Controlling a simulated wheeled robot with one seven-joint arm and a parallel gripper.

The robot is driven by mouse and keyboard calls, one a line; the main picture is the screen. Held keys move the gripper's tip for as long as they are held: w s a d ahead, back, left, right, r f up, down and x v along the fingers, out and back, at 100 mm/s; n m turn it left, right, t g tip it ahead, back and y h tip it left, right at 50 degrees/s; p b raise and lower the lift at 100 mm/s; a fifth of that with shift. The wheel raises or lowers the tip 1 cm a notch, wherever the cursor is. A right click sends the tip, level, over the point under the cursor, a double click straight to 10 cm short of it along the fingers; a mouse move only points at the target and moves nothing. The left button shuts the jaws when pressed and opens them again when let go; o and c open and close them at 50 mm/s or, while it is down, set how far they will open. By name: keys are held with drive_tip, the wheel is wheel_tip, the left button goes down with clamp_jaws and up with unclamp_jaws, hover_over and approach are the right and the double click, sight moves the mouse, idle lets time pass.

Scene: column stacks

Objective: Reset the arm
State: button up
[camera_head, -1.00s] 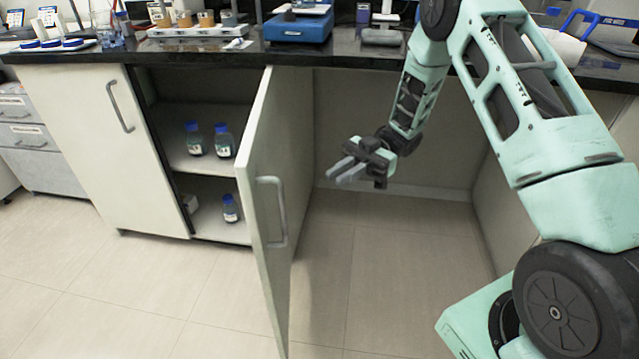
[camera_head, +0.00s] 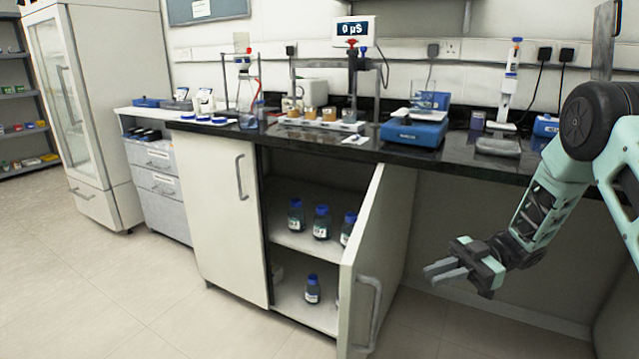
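My mint-green and black arm reaches down from the right of the head view. My gripper (camera_head: 429,274) hangs below the counter, in front of the open space under it. It is to the right of the open cabinet door (camera_head: 378,255) and apart from it. The two grey fingers point left, with a small gap between them and nothing held. The arm is bent at the elbow.
The cabinet holds blue-capped bottles (camera_head: 321,223) on its upper shelf and a bottle (camera_head: 313,289) below. The counter (camera_head: 460,155) carries a blue scale (camera_head: 413,133) and glassware. Floor (camera_head: 90,270) at left is clear.

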drive_tip(key=w+d+r+m+t+h, duration=0.1)
drive_tip(key=w+r+m+t+h, duration=0.4)
drive_tip(key=w+m+t+h, duration=0.55)
drive_tip(key=s+d+m+h, duration=0.6)
drive_tip(key=s+m, duration=0.1)
drive_tip(key=s, duration=0.4)
drive_tip(key=s+a+f+m+g, duration=0.1)
drive_tip(key=s+m+g, duration=0.1)
drive_tip(key=s, duration=0.4)
drive_tip(key=s+a+m+g, duration=0.1)
drive_tip(key=s+g, duration=0.2)
drive_tip(key=s, duration=0.4)
drive_tip(key=s+a+r+n+g, duration=0.1)
drive_tip(key=s+a+n, duration=0.4)
drive_tip(key=a, duration=0.4)
drive_tip(key=s+a+r+n+g, duration=0.1)
drive_tip(key=s+a+n, duration=0.1)
drive_tip(key=s+a, duration=0.6)
wheel_tip(320, 180, up, 22)
drive_tip(key=a+p, duration=0.1)
drive_tip(key=p, duration=2.1)
drive_tip(key=shift+w+a+f, duration=0.15)
drive_tip(key=shift+w, duration=0.15)
